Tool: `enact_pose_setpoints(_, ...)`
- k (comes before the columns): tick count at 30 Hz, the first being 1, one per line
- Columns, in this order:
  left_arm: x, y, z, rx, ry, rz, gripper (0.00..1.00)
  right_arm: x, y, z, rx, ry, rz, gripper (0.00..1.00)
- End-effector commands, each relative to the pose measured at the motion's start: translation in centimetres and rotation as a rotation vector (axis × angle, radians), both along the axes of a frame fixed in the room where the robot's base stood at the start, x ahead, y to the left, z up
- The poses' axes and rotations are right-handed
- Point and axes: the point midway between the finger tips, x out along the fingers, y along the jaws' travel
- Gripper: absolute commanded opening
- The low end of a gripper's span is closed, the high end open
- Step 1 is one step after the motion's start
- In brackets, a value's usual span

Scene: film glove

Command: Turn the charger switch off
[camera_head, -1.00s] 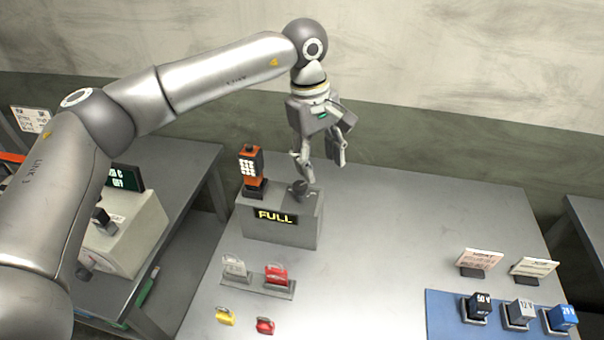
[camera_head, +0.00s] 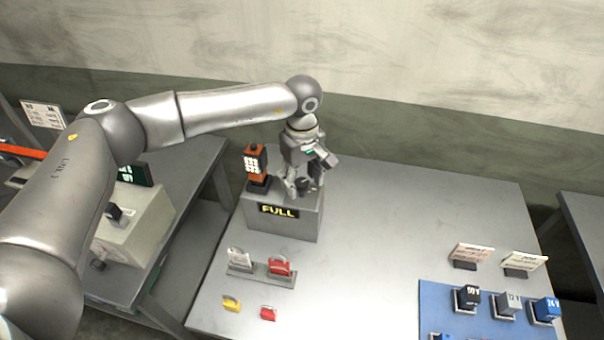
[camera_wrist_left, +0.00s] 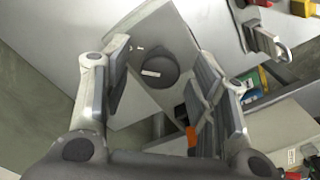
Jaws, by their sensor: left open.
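The charger (camera_head: 290,225) is a grey box on the table, with a lit yellow "FULL" display on its front. Its switch is a dark round knob (camera_head: 304,186) on the top right, partly hidden by my fingers. In the left wrist view the knob (camera_wrist_left: 150,72) shows a short white mark and lies between the fingers, nearer the left one. My left gripper (camera_head: 302,188) points down over the knob with its fingers open on either side. I cannot tell whether they touch it. An orange device with white keys (camera_head: 256,168) stands upright on the charger's left side.
Red and white padlocks sit on a grey holder (camera_head: 262,276), with yellow and red ones in front. A blue mat (camera_head: 440,300) holds several voltage-marked blocks, with two sign cards behind. A side table at left carries a beige box (camera_head: 135,235). The table's middle is clear.

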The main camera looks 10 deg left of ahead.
Motion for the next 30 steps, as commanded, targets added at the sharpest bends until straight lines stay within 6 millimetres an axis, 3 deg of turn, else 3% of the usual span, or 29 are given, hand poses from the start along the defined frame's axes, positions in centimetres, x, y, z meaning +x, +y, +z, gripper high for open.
enact_pose_setpoints(7,0.0,0.0,-0.1,0.0,0.0,0.0,0.53,0.0,0.0,0.0,0.0,0.0,0.0,0.4)
enact_pose_setpoints(18,0.0,0.0,-0.1,0.0,0.0,0.0,0.06,0.0,0.0,0.0,0.0,0.0,0.0,0.4)
enact_pose_setpoints(30,0.0,0.0,-0.4,0.0,-0.001,0.082,0.06,0.0,-0.2,-1.8,-0.003,-0.001,0.001,0.4)
